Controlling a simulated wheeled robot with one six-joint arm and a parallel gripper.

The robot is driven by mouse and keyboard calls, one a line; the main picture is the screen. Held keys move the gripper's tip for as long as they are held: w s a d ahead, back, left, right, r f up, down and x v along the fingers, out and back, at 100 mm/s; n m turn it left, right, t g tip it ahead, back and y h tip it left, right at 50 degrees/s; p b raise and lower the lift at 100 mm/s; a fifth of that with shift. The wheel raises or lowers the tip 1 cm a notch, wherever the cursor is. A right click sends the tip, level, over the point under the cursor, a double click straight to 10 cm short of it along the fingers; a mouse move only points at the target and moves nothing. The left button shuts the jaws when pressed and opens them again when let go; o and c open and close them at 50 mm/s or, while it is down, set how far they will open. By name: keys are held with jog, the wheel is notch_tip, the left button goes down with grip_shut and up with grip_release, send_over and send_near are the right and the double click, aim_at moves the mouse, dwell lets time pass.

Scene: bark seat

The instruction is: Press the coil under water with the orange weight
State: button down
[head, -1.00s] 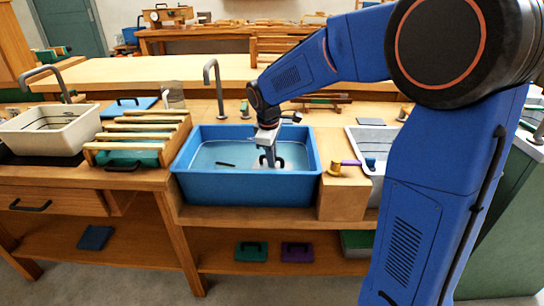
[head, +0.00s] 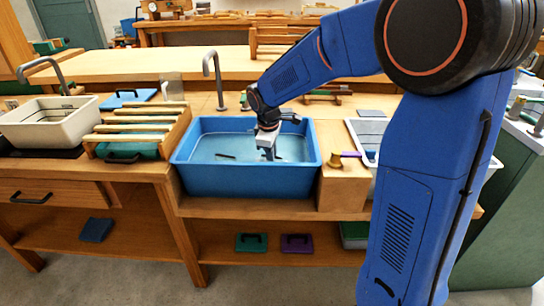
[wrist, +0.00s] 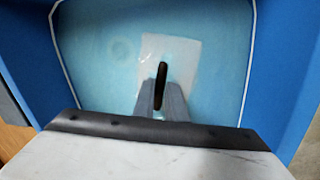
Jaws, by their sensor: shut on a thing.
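My gripper (head: 268,153) reaches down into the blue tub of water (head: 245,183). In the wrist view its fingers (wrist: 162,95) are shut on a dark upright handle (wrist: 162,72). A pale, whitish square piece (wrist: 182,48) lies right below the handle; I cannot tell how deep it is. I see no orange on it. A short dark bar (head: 226,155) shows in the tub, left of my gripper.
A wooden slatted rack (head: 140,130) and a cream basin (head: 45,125) stand left of the tub. A wooden block (head: 343,190) with a yellow and purple piece stands right. A tap (head: 217,80) rises behind. Green (head: 251,243) and purple (head: 297,243) handled slabs lie on the shelf.

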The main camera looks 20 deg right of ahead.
jog(key=c, duration=1.3)
grip_release()
jog(key=shift+o, duration=0.2)
notch_tip(320, 180, up, 17)
dwell(0.9)
jog(key=s+d+f+m+t, duration=0.1)
jog(key=s+d+m, duration=0.2)
jog(key=s, duration=0.6)
jog(key=s+d+m, duration=0.2)
jog(key=s+m, duration=0.1)
jog(key=s, duration=0.6)
jog(key=s+d+f+m+t, duration=0.1)
jog(key=s+f+m, duration=0.1)
jog(key=s+f, duration=0.2)
jog(key=s+d+f+m+t+y, duration=0.1)
jog(key=s+f+m, duration=0.2)
jog(key=s, duration=0.8)
jog(key=shift+s+f, duration=0.2)
jog(key=shift+f, duration=0.65)
